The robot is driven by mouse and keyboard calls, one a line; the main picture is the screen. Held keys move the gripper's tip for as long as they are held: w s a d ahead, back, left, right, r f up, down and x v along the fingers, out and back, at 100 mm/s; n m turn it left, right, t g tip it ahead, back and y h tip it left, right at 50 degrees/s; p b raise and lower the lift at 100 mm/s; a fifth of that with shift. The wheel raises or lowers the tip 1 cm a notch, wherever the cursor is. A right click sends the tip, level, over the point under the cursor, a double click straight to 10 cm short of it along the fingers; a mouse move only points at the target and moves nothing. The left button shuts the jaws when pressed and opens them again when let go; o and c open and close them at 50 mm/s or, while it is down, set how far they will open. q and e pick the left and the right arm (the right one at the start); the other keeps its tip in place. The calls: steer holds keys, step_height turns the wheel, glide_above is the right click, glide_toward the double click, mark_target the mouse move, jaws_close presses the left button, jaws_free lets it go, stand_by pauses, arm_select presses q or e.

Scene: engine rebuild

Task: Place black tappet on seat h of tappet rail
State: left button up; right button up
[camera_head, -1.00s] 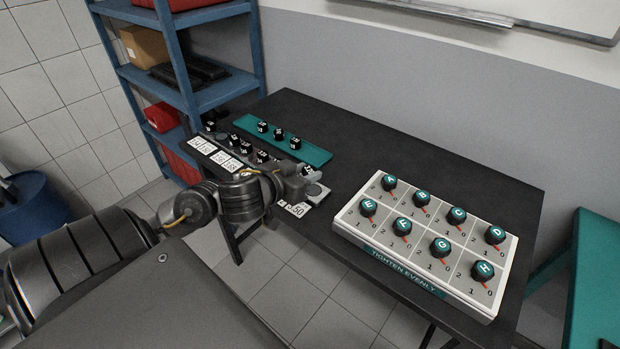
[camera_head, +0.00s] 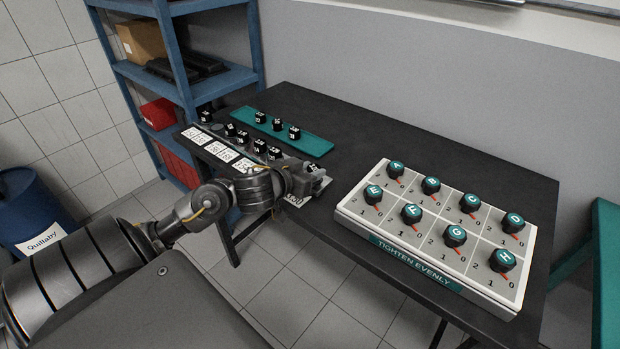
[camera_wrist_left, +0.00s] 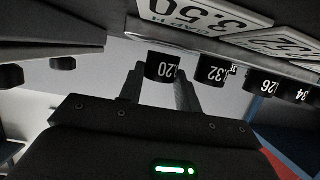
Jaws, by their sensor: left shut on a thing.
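My left gripper (camera_head: 314,172) is at the near right end of the tappet rail (camera_head: 215,128). In the left wrist view the gripper (camera_wrist_left: 161,82) is shut on a black tappet (camera_wrist_left: 162,66) with white digits ending in 20. The rail is a dark strip with several black tappets (camera_head: 243,135) in a row and white number cards along its front. The end seat is hidden behind the gripper and tappet, and I cannot tell whether the tappet touches it. My right gripper is not in view.
A teal tray (camera_head: 316,147) with three black tappets (camera_head: 277,124) lies behind the rail. A white knob board (camera_head: 372,222) marked "TIGHTEN EVENLY" stands right of the gripper. A blue shelf (camera_head: 225,80) stands at the back left. The table behind the board is clear.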

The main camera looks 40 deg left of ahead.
arm_select(q)
steer(key=shift+s+a+f, duration=0.1)
steer(key=shift+a+f, duration=0.1)
steer(key=shift+f, duration=0.15)
steer(key=shift+d, duration=0.1)
steer(key=shift+f, duration=0.15)
steer(key=o, duration=1)
steer(key=shift+c, duration=0.2)
